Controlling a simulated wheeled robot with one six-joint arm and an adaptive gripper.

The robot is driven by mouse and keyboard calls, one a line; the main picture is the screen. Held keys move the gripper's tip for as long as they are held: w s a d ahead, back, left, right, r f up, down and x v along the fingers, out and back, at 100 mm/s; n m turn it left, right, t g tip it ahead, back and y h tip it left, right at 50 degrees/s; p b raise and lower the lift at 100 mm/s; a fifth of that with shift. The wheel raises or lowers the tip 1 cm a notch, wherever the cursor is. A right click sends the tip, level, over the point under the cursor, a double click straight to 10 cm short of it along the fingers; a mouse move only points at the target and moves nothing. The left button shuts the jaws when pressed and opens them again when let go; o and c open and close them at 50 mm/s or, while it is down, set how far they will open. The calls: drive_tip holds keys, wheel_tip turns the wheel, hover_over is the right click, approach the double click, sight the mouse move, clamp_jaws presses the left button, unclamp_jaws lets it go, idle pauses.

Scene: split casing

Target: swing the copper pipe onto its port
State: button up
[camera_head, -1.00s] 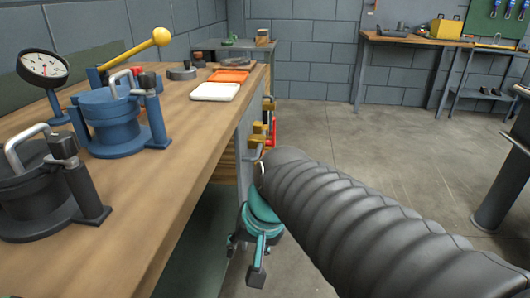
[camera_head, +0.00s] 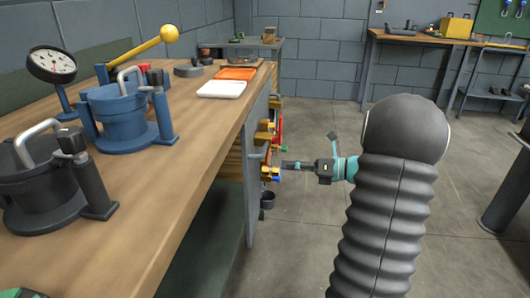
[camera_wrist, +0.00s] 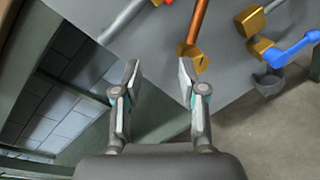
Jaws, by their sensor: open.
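In the wrist view, the copper pipe (camera_wrist: 199,22) runs down a grey panel (camera_wrist: 150,45), its upper part cut off by the frame. Its lower end meets a brass fitting (camera_wrist: 190,53). Other brass fittings (camera_wrist: 262,46) sit to the right, beside a blue piece (camera_wrist: 296,51). I cannot tell which fitting is the pipe's port. My gripper (camera_wrist: 159,80) is open and empty, its fingers apart, below and left of the pipe's lower end in the picture. In the head view, my gripper (camera_head: 287,165) points left at the bench's end panel; the copper pipe is not clearly distinguishable there.
A dark cup (camera_head: 267,199) hangs low on the panel. The wooden bench (camera_head: 150,190) holds blue (camera_head: 120,115) and dark (camera_head: 45,185) clamped pots, a gauge (camera_head: 52,66), a white tray (camera_head: 221,90) and an orange tray (camera_head: 236,73). The floor (camera_head: 310,235) beside the bench is clear.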

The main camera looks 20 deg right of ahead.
sight(269, 152)
drive_tip(key=w+d+f+m+t, duration=0.1)
drive_tip(key=d+m+t, duration=0.25)
drive_tip(key=d, duration=0.25)
drive_tip(key=shift+g+h, duration=0.3)
drive_tip(key=shift+g, duration=0.05)
drive_tip(key=x, duration=1.3)
drive_tip(key=shift+w+a+f, duration=0.1)
drive_tip(key=shift+w+f, duration=0.05)
drive_tip(key=shift+f, duration=0.1)
clamp_jaws()
